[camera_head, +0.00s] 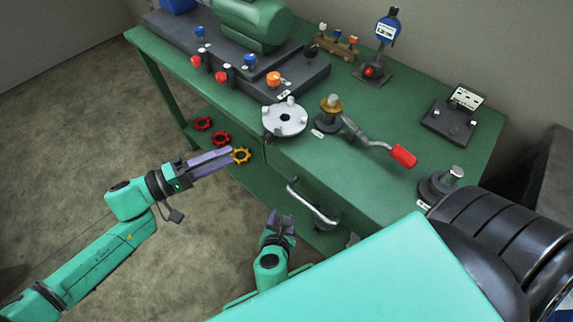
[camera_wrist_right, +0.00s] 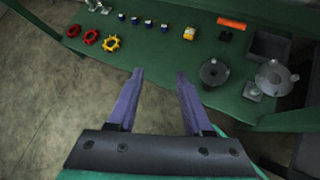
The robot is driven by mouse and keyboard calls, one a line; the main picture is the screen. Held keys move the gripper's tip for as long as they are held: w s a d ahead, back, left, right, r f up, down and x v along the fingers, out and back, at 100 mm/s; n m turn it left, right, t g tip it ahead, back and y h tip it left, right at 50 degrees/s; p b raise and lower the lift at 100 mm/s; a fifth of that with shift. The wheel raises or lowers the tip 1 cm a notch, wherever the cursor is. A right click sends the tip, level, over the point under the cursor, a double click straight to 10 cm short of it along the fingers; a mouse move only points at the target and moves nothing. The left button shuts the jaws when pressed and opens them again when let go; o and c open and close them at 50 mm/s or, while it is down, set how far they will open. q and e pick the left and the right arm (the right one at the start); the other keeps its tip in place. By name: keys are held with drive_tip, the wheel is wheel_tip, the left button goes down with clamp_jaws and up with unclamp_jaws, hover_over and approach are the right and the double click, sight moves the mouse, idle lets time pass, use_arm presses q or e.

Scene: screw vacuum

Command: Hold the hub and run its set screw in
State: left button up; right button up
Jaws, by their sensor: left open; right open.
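No part is marked as the hub, and no set screw can be made out. Candidates on the bench are a silver disc with raised lugs (camera_head: 284,119) and a brass-topped dark post (camera_head: 331,106) beside a red-handled crank. In the right wrist view, a dark flanged disc (camera_wrist_right: 213,72) and a lighter grey one (camera_wrist_right: 275,78) sit on the lower shelf. My left gripper (camera_head: 231,154) is open, its fingers overlapping a yellow toothed ring in the picture; contact is unclear. My right gripper (camera_head: 281,224) is open and empty; its spread fingers also show in the right wrist view (camera_wrist_right: 159,78).
The green bench (camera_head: 395,185) carries a green motor (camera_head: 255,22), coloured knobs and a red-handled crank (camera_head: 402,156). Open floor lies to the left.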

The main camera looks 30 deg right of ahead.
wheel_tip(320, 180, up, 13)
drive_tip(key=w+n+t+h, duration=0.2)
drive_tip(key=t+h, duration=0.3)
drive_tip(key=h, duration=0.2)
approach(304, 121)
drive_tip(key=x, duration=1.1)
drive_tip(key=shift+a, duration=0.1)
drive_tip(key=shift+c, duration=0.2)
clamp_jaws()
